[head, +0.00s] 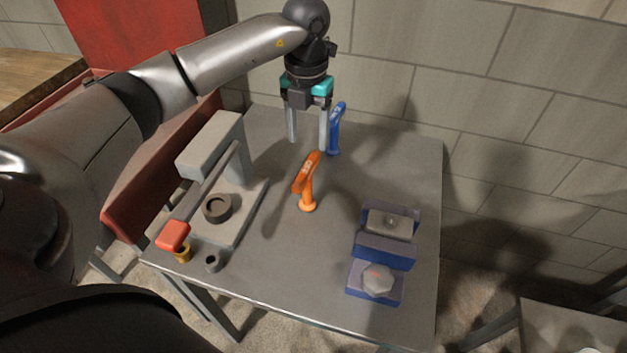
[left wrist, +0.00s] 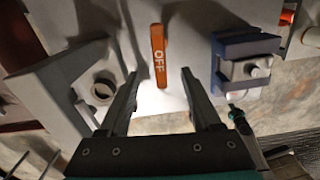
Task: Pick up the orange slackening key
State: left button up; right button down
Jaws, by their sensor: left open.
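The orange slackening key (head: 309,187) stands upright on the grey table, with an angled handle on top and a round foot. In the left wrist view the orange key (left wrist: 158,55) shows its handle from above, with white "OFF" lettering. My left gripper (head: 307,144) points down, open and empty, above the table and behind the orange key. In the left wrist view its open fingers (left wrist: 160,74) frame the near end of the handle, apart from it. A small teal and black part in that view may be my right gripper (left wrist: 237,117); its jaws are unclear.
A blue key (head: 338,126) stands just behind my left gripper. A blue vise-like block (head: 385,250) is at right.

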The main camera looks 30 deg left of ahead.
aim_at(307, 167)
pick_arm(q)
jog(key=f, duration=0.4)
jog(key=shift+s, duration=0.3)
notch_tip(307, 167, down, 4)
jog(key=shift+w, duration=0.1)
jog(key=shift+f, duration=2.9)
jog(key=c, duration=0.4)
grip_shut()
pick_arm(e)
jog(key=shift+s+f, duration=0.25)
jog(key=shift+s, duration=0.6)
pick_arm(q)
jog(key=shift+r, duration=0.1)
